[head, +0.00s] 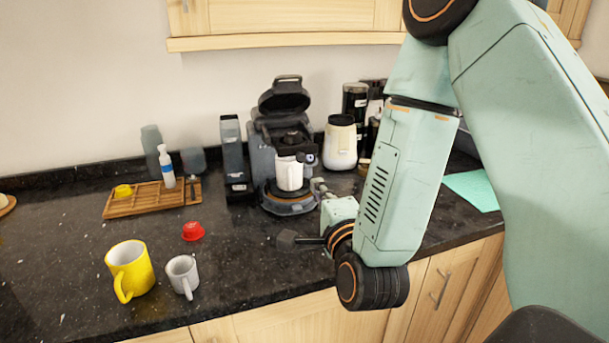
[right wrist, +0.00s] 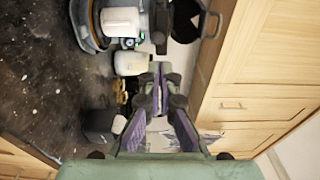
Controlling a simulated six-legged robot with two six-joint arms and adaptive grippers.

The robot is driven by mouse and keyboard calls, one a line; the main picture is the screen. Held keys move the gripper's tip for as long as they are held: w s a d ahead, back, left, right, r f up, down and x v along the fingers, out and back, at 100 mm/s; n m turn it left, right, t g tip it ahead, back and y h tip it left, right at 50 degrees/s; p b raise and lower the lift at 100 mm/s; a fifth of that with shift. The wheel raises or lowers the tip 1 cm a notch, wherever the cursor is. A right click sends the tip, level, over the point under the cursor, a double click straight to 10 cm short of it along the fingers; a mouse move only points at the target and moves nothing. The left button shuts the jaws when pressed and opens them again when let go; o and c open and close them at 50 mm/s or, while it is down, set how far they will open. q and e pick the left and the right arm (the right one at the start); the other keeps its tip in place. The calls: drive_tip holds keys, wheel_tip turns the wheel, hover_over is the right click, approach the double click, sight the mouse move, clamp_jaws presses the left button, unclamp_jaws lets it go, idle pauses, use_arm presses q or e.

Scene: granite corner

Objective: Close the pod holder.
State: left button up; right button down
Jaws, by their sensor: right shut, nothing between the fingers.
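The coffee machine (head: 262,150) stands against the back wall. Its pod holder lid (head: 284,97) is raised and tilted back, with the pod holder (head: 292,137) exposed below. A white mug (head: 289,174) stands on the machine's round drip tray. My right gripper (head: 318,187) is in front of the machine, low and to the right of the mug, apart from the lid. In the right wrist view its fingers (right wrist: 160,72) are shut and empty; the raised lid (right wrist: 187,20) shows at the top edge. My left gripper is not in view.
A cream jar (head: 340,146) and dark canisters (head: 355,100) stand right of the machine. A red pod (head: 193,231), a yellow mug (head: 130,270) and a grey cup (head: 182,275) are front left. A wooden tray (head: 150,201) lies behind them. Wooden cabinets (head: 290,22) hang above.

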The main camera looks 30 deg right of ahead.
sight(301, 158)
drive_tip(key=b+x, duration=0.1)
drive_tip(key=x, duration=0.8)
drive_tip(key=shift+w+b, duration=0.1)
drive_tip(key=shift+b, duration=0.2)
drive_tip(key=shift+w+d, duration=0.1)
drive_tip(key=shift+w, duration=0.65)
drive_tip(key=shift+d, duration=0.1)
drive_tip(key=shift+w, duration=0.2)
